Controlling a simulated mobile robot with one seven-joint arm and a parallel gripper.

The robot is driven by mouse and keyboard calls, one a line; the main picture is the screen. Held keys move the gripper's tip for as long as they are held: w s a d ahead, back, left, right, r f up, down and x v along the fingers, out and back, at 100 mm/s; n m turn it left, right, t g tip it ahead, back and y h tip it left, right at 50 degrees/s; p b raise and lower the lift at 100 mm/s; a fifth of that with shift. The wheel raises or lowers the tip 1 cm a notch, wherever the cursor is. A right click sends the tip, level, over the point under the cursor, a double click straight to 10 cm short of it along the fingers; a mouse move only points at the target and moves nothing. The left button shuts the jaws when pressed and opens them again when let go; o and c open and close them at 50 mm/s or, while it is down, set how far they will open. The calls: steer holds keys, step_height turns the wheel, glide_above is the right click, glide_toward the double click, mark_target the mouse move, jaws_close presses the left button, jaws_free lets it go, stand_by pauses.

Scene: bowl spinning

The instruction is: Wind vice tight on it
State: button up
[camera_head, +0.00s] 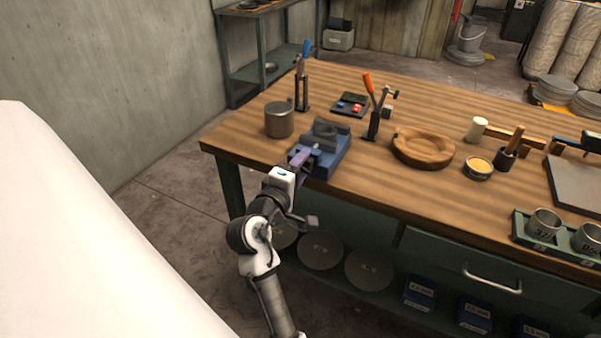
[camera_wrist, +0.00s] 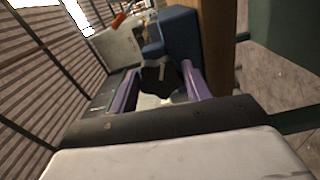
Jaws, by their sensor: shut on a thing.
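The blue vice (camera_head: 333,158) stands at the front left edge of the workbench. A dark grey piece (camera_head: 328,127) shows at its top; I cannot tell whether it is a jaw or a clamped part. My gripper (camera_head: 300,158), with purple fingers, is at the vice's front end. In the wrist view my gripper (camera_wrist: 160,78) has its fingers on either side of a dark knob-like vice handle (camera_wrist: 155,72), with the blue vice body (camera_wrist: 180,35) just beyond. The gripper is shut on this handle. The handle is mostly hidden in the head view.
A grey metal can (camera_head: 279,121) stands left of the vice. Two upright toggle clamps, one blue-handled (camera_head: 303,85) and one orange-handled (camera_head: 375,110), stand behind and right. A round wooden form (camera_head: 422,148) lies farther right. The workbench (camera_head: 385,185) has bare wood right of the vice.

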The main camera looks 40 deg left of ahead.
steer(key=shift+s+a+f+m+b, duration=0.15)
steer(key=shift+m+b, duration=3.3)
steer(key=shift+m, duration=1.8)
steer(key=shift+w+a+f+m+b, duration=0.1)
steer(key=shift+m+b, duration=3.3)
steer(key=shift+m, duration=1.85)
steer(key=o, duration=1)
steer(key=shift+r, duration=0.1)
steer(key=shift+c, duration=0.2)
steer(key=b+v, duration=0.1)
steer(key=v, duration=1.3)
